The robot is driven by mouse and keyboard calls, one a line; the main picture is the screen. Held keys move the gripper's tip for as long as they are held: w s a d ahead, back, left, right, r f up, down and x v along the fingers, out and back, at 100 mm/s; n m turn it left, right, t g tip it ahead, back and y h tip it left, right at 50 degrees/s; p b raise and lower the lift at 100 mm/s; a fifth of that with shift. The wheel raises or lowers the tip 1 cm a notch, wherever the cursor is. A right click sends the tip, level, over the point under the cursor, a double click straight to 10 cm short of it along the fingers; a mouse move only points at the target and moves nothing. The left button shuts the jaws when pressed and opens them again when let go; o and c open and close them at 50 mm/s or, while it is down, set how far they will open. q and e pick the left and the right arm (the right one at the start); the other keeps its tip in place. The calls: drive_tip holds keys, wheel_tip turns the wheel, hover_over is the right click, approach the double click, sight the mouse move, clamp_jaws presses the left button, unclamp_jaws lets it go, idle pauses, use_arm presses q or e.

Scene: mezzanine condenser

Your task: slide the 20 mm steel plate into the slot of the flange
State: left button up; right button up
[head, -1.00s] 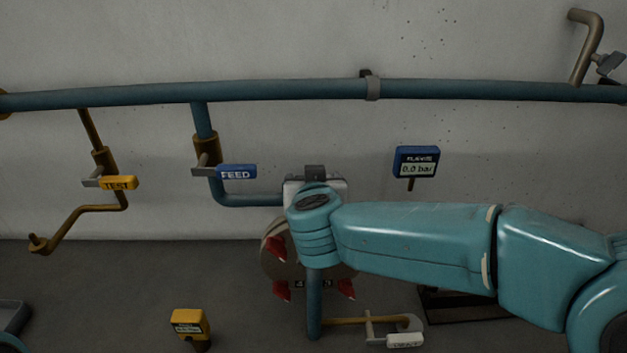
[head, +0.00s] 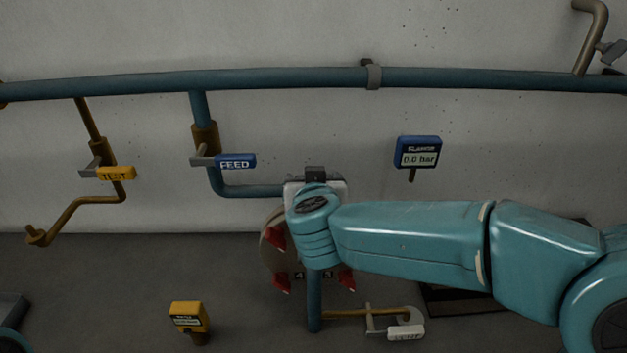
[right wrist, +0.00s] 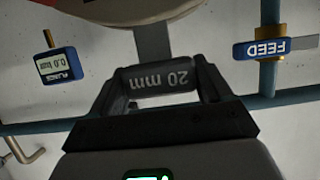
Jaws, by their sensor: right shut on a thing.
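The steel plate (right wrist: 153,43) is a narrow grey strip with a dark handle marked "20 mm" (right wrist: 168,77), upside down in the right wrist view. My right gripper (right wrist: 162,78) is shut on this handle, one finger at each side. The plate's far end reaches the edge of the round tan flange (right wrist: 130,9); I cannot tell whether it is in the slot. In the head view the flange (head: 272,252) has red pieces around it and is partly hidden behind my right wrist. The plate and right fingers are hidden there. My left gripper is out of view.
A blue pipe (head: 280,80) runs along the wall. A FEED valve handle (head: 236,161) is left of my wrist, a blue gauge (head: 418,152) reading 0.0 bar to its right. A yellow box (head: 188,316) and a white-tagged handle (head: 405,331) are low down.

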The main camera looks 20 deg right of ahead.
drive_tip(key=shift+f+b, duration=0.55)
drive_tip(key=shift+f, duration=0.4)
drive_tip(key=o, duration=1.6)
drive_tip(key=p+v, duration=0.1)
drive_tip(key=v, duration=1.5)
drive_tip(key=shift+s, duration=0.2)
